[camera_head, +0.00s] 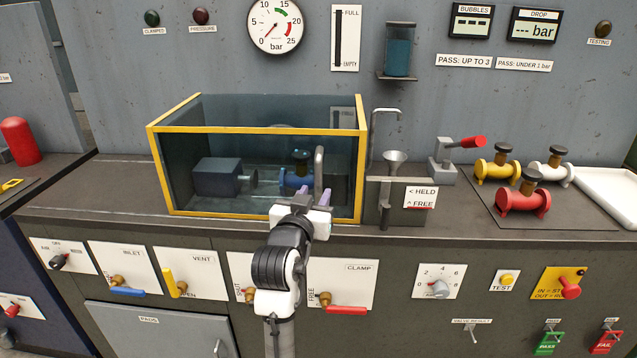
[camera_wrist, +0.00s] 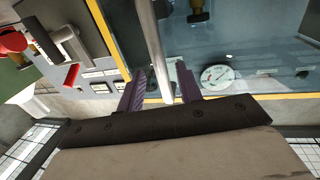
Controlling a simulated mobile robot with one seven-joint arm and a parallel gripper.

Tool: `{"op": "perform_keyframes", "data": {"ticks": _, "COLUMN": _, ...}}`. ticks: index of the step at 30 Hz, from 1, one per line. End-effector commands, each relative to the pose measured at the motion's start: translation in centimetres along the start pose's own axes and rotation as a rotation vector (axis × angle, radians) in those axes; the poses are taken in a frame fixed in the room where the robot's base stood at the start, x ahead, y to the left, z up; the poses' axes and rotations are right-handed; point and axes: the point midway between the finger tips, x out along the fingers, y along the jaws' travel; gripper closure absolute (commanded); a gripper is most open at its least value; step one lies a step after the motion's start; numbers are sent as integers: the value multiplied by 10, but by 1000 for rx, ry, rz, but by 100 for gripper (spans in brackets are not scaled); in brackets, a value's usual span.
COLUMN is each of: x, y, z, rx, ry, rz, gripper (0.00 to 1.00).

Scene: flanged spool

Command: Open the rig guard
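The rig guard (camera_head: 262,131) is a clear box with a yellow frame on the bench, and its front looks closed. A grey upright handle bar (camera_head: 319,160) stands at the right of its front. My gripper (camera_head: 314,197) is at the lower part of this bar. In the wrist view the purple fingers of my gripper (camera_wrist: 160,92) are apart, with the handle bar (camera_wrist: 156,45) running between them. Gaps show beside the bar, so the fingers do not look closed on it. The guard's yellow edge (camera_wrist: 108,40) also shows there.
Inside the guard are a dark block (camera_head: 217,177) and a blue spool (camera_head: 296,180). Right of it stand a funnel (camera_head: 395,158) and a held/free sign (camera_head: 421,197). Valves and a clamp lever (camera_head: 346,310) line the bench front.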

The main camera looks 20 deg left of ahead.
Motion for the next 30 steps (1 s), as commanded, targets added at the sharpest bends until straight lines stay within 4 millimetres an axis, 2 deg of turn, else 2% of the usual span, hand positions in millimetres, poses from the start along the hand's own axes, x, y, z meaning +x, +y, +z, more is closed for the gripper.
{"op": "perform_keyframes", "data": {"ticks": 3, "x": 20, "y": 0, "z": -2, "rx": 1, "ry": -2, "rz": 0, "gripper": 65}}
{"op": "perform_keyframes", "data": {"ticks": 7, "x": 34, "y": 0, "z": -1, "rx": 0, "ry": -1, "rz": 1, "gripper": 65}}
{"op": "perform_keyframes", "data": {"ticks": 19, "x": 41, "y": 0, "z": 0, "rx": 0, "ry": 1, "rz": -1, "gripper": 65}}
{"op": "perform_keyframes", "data": {"ticks": 27, "x": 40, "y": 0, "z": 0, "rx": 0, "ry": 0, "rz": -1, "gripper": 100}}
{"op": "perform_keyframes", "data": {"ticks": 30, "x": 40, "y": 0, "z": 0, "rx": 0, "ry": 0, "rz": -1, "gripper": 100}}
